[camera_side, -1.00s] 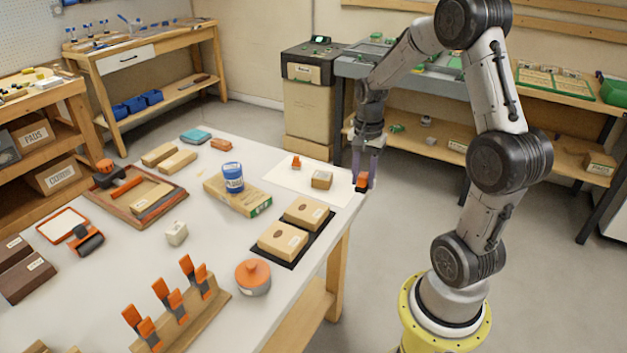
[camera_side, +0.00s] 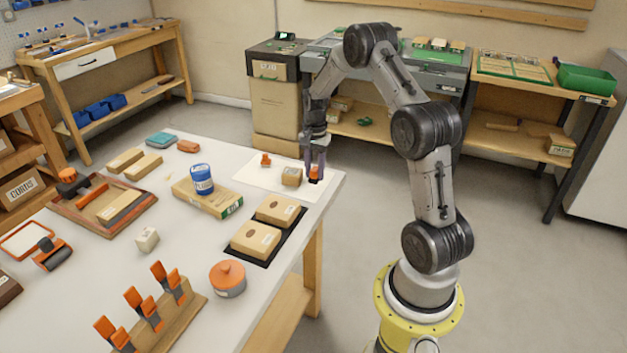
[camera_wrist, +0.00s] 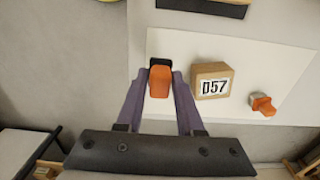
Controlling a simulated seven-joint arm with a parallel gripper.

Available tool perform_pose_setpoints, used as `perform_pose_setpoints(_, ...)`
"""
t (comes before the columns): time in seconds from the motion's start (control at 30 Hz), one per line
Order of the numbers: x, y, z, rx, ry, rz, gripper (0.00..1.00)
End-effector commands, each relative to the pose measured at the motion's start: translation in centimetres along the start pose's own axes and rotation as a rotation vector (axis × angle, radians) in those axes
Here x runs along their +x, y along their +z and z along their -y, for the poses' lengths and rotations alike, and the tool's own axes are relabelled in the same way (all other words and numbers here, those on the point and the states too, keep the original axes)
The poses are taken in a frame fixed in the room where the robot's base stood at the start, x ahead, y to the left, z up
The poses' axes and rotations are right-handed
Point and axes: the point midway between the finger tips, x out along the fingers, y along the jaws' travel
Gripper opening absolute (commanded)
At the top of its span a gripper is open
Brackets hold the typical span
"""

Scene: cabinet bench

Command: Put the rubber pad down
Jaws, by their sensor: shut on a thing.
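The rubber pad (camera_wrist: 160,82) is a small orange block with dark sides. In the wrist view it sits between the two purple fingers of my gripper (camera_wrist: 159,86). My gripper (camera_side: 314,170) is shut on it in the side view, at the right end of the white sheet (camera_side: 243,167) near the bench corner. The pad is low over the sheet (camera_wrist: 190,45), close to one edge. I cannot tell whether it touches the sheet. A wooden block marked D57 (camera_wrist: 213,80) stands beside the pad, apart from it.
A small orange-and-grey piece (camera_side: 266,160) also stands on the sheet. Wooden blocks (camera_side: 256,239) rest on a black mat left of the bench edge. Bare bench lies around the sheet.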

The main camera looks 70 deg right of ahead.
Motion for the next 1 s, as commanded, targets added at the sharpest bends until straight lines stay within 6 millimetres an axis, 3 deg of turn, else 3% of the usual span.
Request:
perform_pose_setpoints(0.2,1.1,-0.6,0.6,0.0,0.0,0.0,0.0)
perform_pose_setpoints(0.43,3.9,-0.6,0.6,0.0,0.0,0.0,0.0)
perform_pose_setpoints(0.8,4.3,-0.5,0.6,0.0,0.0,0.0,0.0)
perform_pose_setpoints(0.83,4.3,-0.5,0.6,0.0,0.0,0.0,0.38)
perform_pose_setpoints(1.0,4.3,-0.5,0.6,0.0,0.0,0.0,0.66)
